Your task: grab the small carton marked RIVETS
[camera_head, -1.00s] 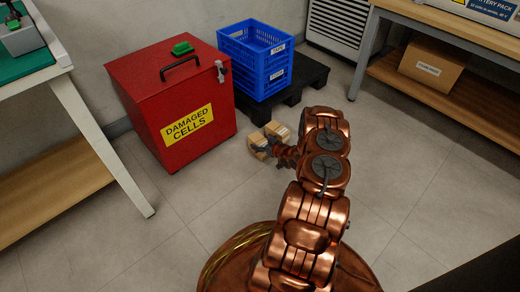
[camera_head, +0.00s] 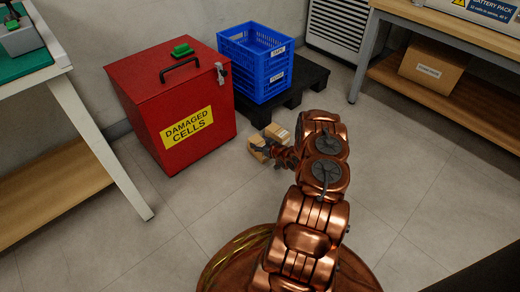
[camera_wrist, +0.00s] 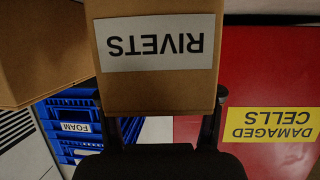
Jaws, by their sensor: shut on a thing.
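The small brown carton marked RIVETS (camera_wrist: 160,85) fills the upper middle of the wrist view, its white label upside down there. My gripper (camera_wrist: 168,128) is shut on it, with a dark finger at each side of the carton. In the head view my gripper (camera_head: 268,149) is at the end of my copper-coloured arm, on the held carton (camera_head: 257,147). Its fingers are small and partly hidden there. I cannot tell from these views how far the carton is above the floor.
Another small carton (camera_head: 278,133) is close beside it, also at upper left in the wrist view (camera_wrist: 40,50). A red DAMAGED CELLS box (camera_head: 150,88) stands left. A blue crate (camera_head: 262,75) sits on a black pallet (camera_head: 312,78) behind. Floor to the right is clear.

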